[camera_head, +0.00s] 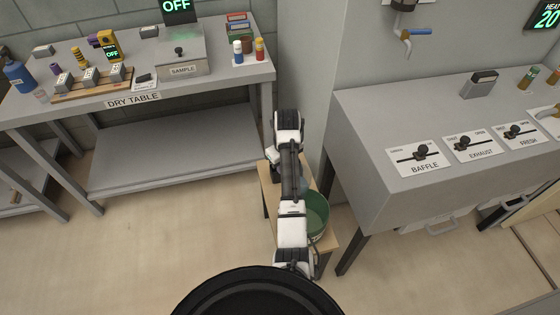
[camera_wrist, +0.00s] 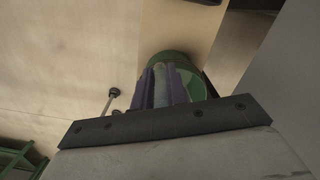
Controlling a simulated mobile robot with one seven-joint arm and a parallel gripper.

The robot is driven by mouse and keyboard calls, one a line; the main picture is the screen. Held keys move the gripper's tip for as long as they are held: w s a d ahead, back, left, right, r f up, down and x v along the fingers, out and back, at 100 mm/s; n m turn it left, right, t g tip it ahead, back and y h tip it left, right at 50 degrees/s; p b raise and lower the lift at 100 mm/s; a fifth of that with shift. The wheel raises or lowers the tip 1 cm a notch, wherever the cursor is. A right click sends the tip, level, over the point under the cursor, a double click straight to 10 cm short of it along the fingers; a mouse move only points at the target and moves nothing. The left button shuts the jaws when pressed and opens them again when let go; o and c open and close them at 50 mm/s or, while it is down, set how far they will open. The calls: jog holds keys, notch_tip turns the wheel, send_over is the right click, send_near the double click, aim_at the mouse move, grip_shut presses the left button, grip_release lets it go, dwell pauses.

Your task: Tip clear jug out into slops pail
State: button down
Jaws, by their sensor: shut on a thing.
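The slops pail (camera_head: 318,214) is green and stands on a low wooden bench (camera_head: 268,192), partly behind my arm. It also shows in the wrist view (camera_wrist: 195,84), just beyond my fingers. My gripper (camera_wrist: 164,76) has two purple-grey fingers, shut on a pale see-through thing, apparently the clear jug (camera_wrist: 163,93). Only a narrow strip of it shows, in front of the pail's rim. In the head view my arm hides my gripper and most of the jug. I cannot tell the jug's tilt or what is in it.
The dry table (camera_head: 180,112), with several small objects, stands at the left. A grey counter (camera_head: 375,118) with baffle, exhaust and fresh levers is close on the right. A pale wall column rises behind the bench. The floor in front of the dry table is clear.

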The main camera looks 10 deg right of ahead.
jog(key=r+t, duration=0.1)
jog(key=r+t+y, duration=0.1)
jog(key=r+t, duration=0.1)
jog(key=shift+w+a+r+y, duration=0.1)
jog(key=shift+w+r+y, duration=0.15)
jog(key=shift+r+y, duration=0.05)
jog(key=t, duration=0.1)
jog(key=s+r+t+y, duration=0.1)
jog(key=t, duration=0.1)
jog(key=r+t+y, duration=0.1)
jog(key=t, duration=0.1)
jog(key=shift+s+d+r, duration=0.15)
jog(key=shift+s+d, duration=0.1)
jog(key=shift+d, duration=0.05)
jog(key=shift+s+d+t+y, duration=0.25)
jog(key=shift+s+t+y, duration=0.15)
jog(key=shift+s+t, duration=0.25)
jog(key=shift+s+d+t+b, duration=0.15)
jog(key=shift+s+t+b, duration=0.1)
jog(key=shift+t+b, duration=0.4)
jog(key=shift+d+b, duration=0.1)
jog(key=shift+b, duration=0.5)
jog(key=t+y+b, duration=0.1)
jog(key=b, duration=0.2)
jog(key=shift+s+d, duration=0.1)
jog(key=shift+s, duration=0.25)
